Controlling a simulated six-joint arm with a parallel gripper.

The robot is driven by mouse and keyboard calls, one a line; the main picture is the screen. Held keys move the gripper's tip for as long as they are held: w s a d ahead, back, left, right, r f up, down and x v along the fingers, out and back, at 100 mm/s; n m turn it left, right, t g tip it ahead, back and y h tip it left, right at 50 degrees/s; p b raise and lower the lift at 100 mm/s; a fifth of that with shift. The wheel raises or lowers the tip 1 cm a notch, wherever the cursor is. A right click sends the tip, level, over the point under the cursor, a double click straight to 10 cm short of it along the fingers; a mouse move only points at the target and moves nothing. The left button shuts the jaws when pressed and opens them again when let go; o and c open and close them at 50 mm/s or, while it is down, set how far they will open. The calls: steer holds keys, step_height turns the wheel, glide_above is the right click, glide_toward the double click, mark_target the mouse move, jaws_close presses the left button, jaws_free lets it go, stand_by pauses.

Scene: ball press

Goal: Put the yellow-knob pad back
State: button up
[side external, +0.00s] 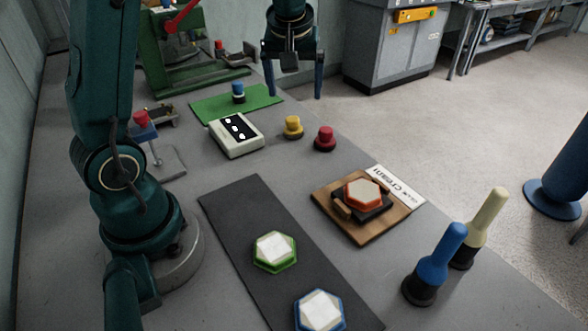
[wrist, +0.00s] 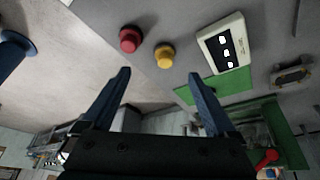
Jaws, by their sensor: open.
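The yellow-knob pad (side external: 293,127) stands upright on the grey table, left of the red-knob pad (side external: 325,138). In the wrist view the yellow-knob pad (wrist: 164,56) is at upper centre, with the red-knob pad (wrist: 130,40) to its left. A blue-knob pad (side external: 238,92) stands on a green mat (side external: 265,98). My gripper (side external: 295,88) is open and empty, above and beyond the yellow-knob pad, near the table's far right edge. In the wrist view the two blue fingers of my gripper (wrist: 160,76) are spread, with nothing between them.
A white box with a dark display (side external: 236,134) sits left of the yellow knob. A green press (side external: 185,55) with a red lever stands behind. A wooden fixture (side external: 327,199) holds a red-rimmed hexagon. Green-rimmed (side external: 274,251) and blue-rimmed (side external: 320,310) hexagons lie on a dark mat. Two upright handles (side external: 435,264) stand right.

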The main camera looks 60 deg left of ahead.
steer(key=s+d+r+m+t+h, duration=0.1)
steer(key=s+d+m+t+h, duration=0.1)
steer(key=s+d+m, duration=0.8)
steer(key=s+d+h, duration=0.1)
steer(key=s+d, duration=0.1)
steer(key=s, duration=0.4)
steer(key=shift+s+d+r+t, duration=0.2)
steer(key=shift+d+t, duration=0.2)
